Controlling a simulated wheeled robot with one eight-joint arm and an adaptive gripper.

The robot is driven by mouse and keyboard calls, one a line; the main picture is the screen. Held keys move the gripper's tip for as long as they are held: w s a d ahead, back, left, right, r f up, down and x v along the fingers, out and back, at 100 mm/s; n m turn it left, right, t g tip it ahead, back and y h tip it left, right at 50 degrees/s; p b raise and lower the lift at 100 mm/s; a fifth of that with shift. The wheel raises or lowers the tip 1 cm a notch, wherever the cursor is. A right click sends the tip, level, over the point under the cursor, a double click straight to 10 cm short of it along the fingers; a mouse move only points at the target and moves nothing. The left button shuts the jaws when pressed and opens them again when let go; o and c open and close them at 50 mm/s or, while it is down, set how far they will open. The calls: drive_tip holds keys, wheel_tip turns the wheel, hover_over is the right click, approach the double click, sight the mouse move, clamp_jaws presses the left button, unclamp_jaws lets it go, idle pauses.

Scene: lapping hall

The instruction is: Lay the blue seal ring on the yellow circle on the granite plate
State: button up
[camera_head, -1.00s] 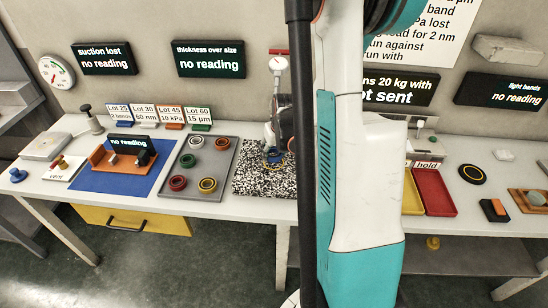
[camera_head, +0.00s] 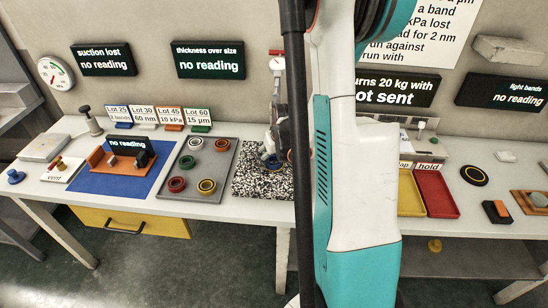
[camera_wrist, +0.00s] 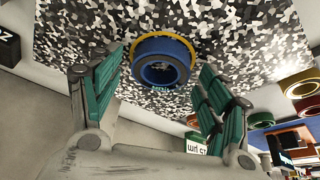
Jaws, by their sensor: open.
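The blue seal ring (camera_wrist: 162,43) lies on the speckled granite plate (camera_wrist: 235,35), on the yellow circle (camera_wrist: 134,47). A yellow arc shows around the ring's far and left edges in the wrist view; the nearer part of the circle is hidden by the ring. In the head view the ring (camera_head: 270,163) sits near the granite plate's (camera_head: 258,186) back right, partly hidden by my arm. My gripper (camera_wrist: 160,72) is open, its green-padded fingers on either side of the ring with visible gaps. Nothing is held between them.
A grey tray (camera_head: 207,185) with several coloured rings stands left of the plate, beside a blue mat (camera_head: 100,183). A dial gauge stand (camera_head: 276,72) rises behind the plate. Yellow (camera_head: 410,198) and red (camera_head: 436,193) trays lie right of my arm.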

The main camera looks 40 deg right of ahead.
drive_tip(key=shift+r, duration=0.15)
drive_tip(key=p+v, duration=0.4)
drive_tip(key=v, duration=0.8)
